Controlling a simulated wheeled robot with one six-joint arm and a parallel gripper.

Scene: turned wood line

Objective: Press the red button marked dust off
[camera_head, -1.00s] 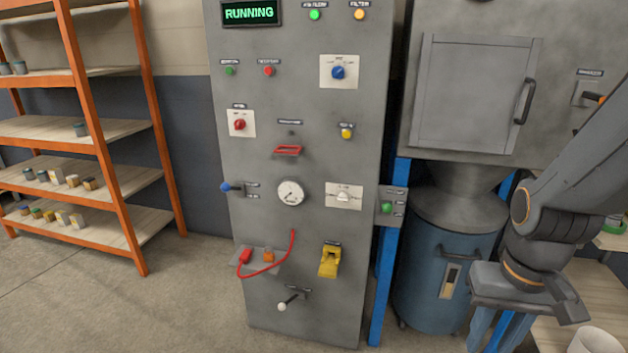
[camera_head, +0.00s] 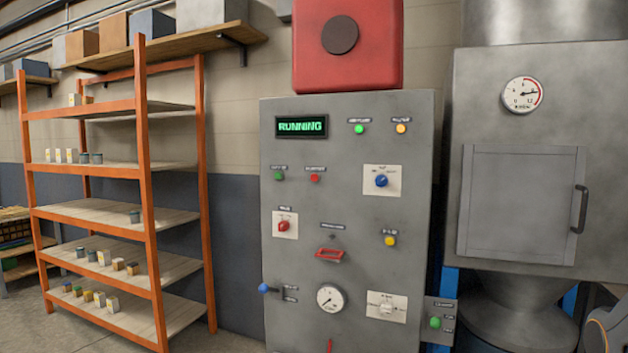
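A grey control cabinet (camera_head: 345,200) stands upright in the middle of the view. Near its upper left is a small round red button (camera_head: 315,177) with a dark label above it. The label is too small to read surely. A green button (camera_head: 279,176) sits just left of it. The display (camera_head: 301,126) above reads RUNNING in green. My gripper is not in view; only a piece of my arm shows at the lower right edge, well away from the red button.
A red rotary knob (camera_head: 284,226), a red handle (camera_head: 330,254) and a blue knob (camera_head: 381,181) are on the same panel. A large grey machine (camera_head: 540,110) with a door stands to the right. Orange-framed shelving (camera_head: 146,190) stands left.

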